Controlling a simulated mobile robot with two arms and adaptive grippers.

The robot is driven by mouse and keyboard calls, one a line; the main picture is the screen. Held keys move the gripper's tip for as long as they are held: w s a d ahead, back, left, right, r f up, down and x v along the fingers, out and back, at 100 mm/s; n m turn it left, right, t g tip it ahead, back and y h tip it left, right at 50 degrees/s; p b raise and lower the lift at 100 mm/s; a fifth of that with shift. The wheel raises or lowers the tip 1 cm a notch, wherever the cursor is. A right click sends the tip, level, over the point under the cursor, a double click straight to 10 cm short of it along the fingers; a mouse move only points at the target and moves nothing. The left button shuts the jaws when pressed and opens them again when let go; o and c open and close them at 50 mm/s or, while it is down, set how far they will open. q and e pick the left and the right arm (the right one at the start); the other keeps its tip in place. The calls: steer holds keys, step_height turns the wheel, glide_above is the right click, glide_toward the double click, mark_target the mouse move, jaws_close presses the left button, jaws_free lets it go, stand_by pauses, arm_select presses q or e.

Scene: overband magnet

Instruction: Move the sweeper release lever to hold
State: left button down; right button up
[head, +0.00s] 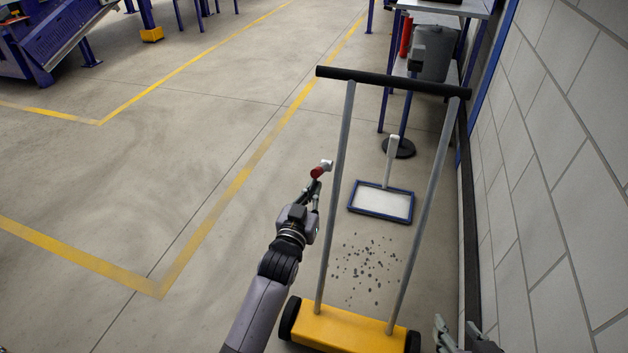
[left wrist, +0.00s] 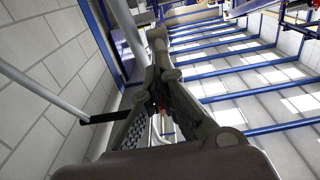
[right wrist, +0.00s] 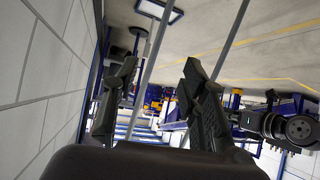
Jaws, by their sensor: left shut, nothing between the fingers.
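The magnetic sweeper has a yellow body (head: 345,326), two grey posts and a black crossbar (head: 390,81). The release lever appears as a red knob (head: 317,173) with a pale grey piece, beside the left post. My left gripper (head: 313,187) is shut and empty, its tips just below the red knob; whether they touch cannot be told. In the left wrist view its fingers (left wrist: 157,40) meet, and a small red spot shows between the finger links. My right gripper (right wrist: 155,72) is open and empty; it shows partly at the head view's bottom right edge.
A blue-framed tray (head: 381,216) and scattered dark bits (head: 367,262) lie on the floor behind the sweeper. A block wall (head: 560,180) stands close on the right. A bench with a grey bin (head: 431,55) is at the back.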

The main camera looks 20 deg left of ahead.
arm_select(q)
steer(key=shift+w+r+p, duration=0.2)
steer(key=shift+r+p, duration=0.35)
steer(key=shift+r, duration=0.1)
steer(key=shift+w+r+p, duration=0.15)
steer(key=shift+r+p, duration=0.4)
steer(key=shift+r, duration=0.05)
arm_select(e)
steer(key=s+d+f+g+h, duration=0.1)
steer(key=s+d+f+g, duration=0.2)
steer(key=s, duration=0.7)
step_height(320, 180, down, 2)
steer(key=g, duration=0.3)
steer(key=shift+s+d+f+h, duration=0.2)
steer(key=shift+s+h, duration=0.05)
steer(key=shift+h, duration=0.05)
steer(key=shift+w, duration=0.1)
arm_select(q)
steer(key=s+f+p, duration=0.1)
steer(key=s+p, duration=0.2)
steer(key=s, duration=0.4)
steer(key=shift+f+p, duration=0.2)
steer(key=shift+p, duration=0.15)
arm_select(e)
steer(key=shift+d+f+g, duration=0.1)
steer(key=shift+f+g, duration=0.5)
steer(key=shift+f, duration=0.85)
